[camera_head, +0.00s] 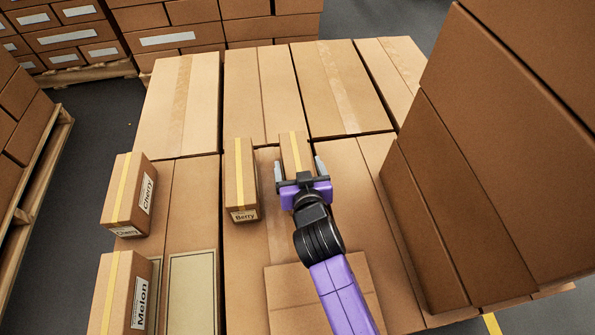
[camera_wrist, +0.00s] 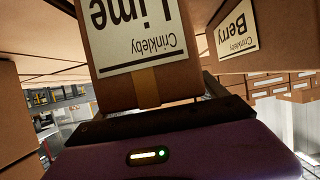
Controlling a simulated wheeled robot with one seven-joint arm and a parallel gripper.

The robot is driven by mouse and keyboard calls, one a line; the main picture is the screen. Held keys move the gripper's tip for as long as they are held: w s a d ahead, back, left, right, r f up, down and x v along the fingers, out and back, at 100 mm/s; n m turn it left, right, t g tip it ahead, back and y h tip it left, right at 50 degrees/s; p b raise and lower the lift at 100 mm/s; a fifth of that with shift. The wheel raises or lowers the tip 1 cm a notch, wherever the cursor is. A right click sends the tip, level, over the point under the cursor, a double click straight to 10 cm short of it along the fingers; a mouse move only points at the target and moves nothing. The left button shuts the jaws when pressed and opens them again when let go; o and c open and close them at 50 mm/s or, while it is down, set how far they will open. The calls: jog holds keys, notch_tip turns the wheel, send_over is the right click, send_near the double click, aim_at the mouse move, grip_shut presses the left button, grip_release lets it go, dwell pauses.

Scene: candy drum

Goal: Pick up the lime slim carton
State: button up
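The lime slim carton (camera_head: 291,150) is a brown box with a yellow tape strip, standing on the carton stack right of the berry carton (camera_head: 240,178). My gripper (camera_head: 300,171) is at its near end, with one finger on each side of it. In the wrist view the lime carton (camera_wrist: 150,92) fills the space ahead of the gripper (camera_wrist: 155,112), its "Crinkleby Lime" label upside down. Whether the fingers press on its sides or stand slightly apart is not clear. The berry carton's label (camera_wrist: 237,30) shows at the right there.
A cherry carton (camera_head: 128,195) and a melon carton (camera_head: 121,295) stand along the left edge of the stack. Tall boxes (camera_head: 480,170) rise on the right, close to my arm. The stack top (camera_head: 252,95) beyond the lime carton is clear.

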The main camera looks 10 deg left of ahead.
jog(key=c, duration=1.4)
jog(key=shift+r, duration=0.1)
jog(key=shift+c, duration=1)
